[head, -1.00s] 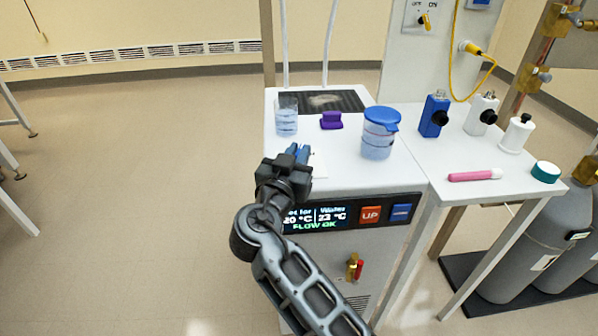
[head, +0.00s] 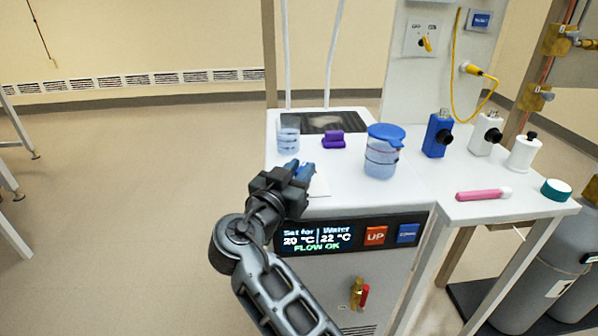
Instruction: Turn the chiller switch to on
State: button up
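The switch (head: 425,43) is a small yellow lever on a pale plate with OFF and ON marked above it, on the upright panel at the back. Its exact angle is too small to read surely. The chiller (head: 345,204) is the white cabinet with a lit display (head: 317,240) reading set for 20 °C, water 22 °C, FLOW OK. My gripper (head: 303,169), with blue fingertips, is over the chiller's front top edge, well left of and below the switch. It is apart from the switch; the gap between its fingers is not clear.
On the chiller top are a clear beaker (head: 288,138), a purple block (head: 334,140) and a blue-lidded jar (head: 383,155). The side table holds a blue camera-like device (head: 437,135), a white one (head: 486,133), a white bottle (head: 524,153) and a pink tube (head: 484,194). A yellow cable (head: 453,75) hangs beside the switch.

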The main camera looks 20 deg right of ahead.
jog(key=shift+o, duration=1)
jog(key=v, duration=0.7)
jog(key=shift+s+a+b, duration=0.25)
jog(key=shift+a+b, duration=0.05)
jog(key=shift+b, duration=0.1)
jog(key=shift+a, duration=0.1)
